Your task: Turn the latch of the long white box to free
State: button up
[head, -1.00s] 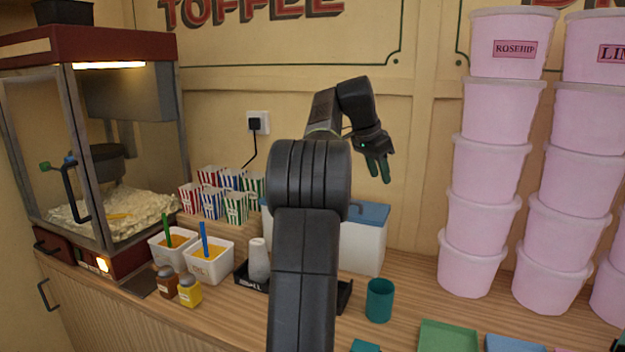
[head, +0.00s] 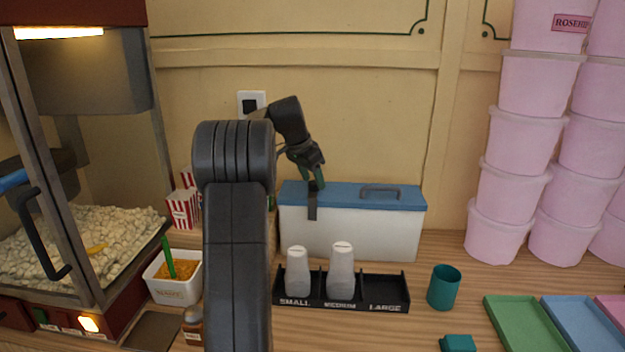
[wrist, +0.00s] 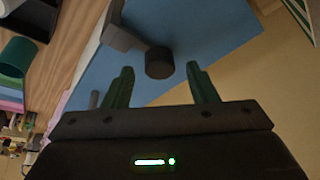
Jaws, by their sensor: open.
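The long white box (head: 365,236) with a blue lid (head: 345,191) stands on the counter against the wall, its lid down. A dark latch (head: 312,207) hangs over the lid's front edge near the left end. In the wrist view, the latch (wrist: 118,38) shows as a dark grey bar with a round black knob (wrist: 158,62) over the blue lid. My gripper (head: 315,180) is just above the latch. In the wrist view my open gripper (wrist: 161,73) has its green fingers on either side of the knob; I cannot tell whether they touch it.
A black cup rack (head: 385,304) with white cups stands in front of the box. A teal cup (head: 443,287) and pink tubs (head: 498,232) are to the right. The popcorn machine (head: 70,150) is at left. A dark lid handle (head: 380,191) lies right of the latch.

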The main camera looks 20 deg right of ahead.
jog(key=shift+w+f, duration=0.15)
jog(key=shift+f, duration=0.2)
jog(key=shift+d+f, duration=0.15)
jog(key=shift+d, duration=0.1)
jog(key=c, duration=1)
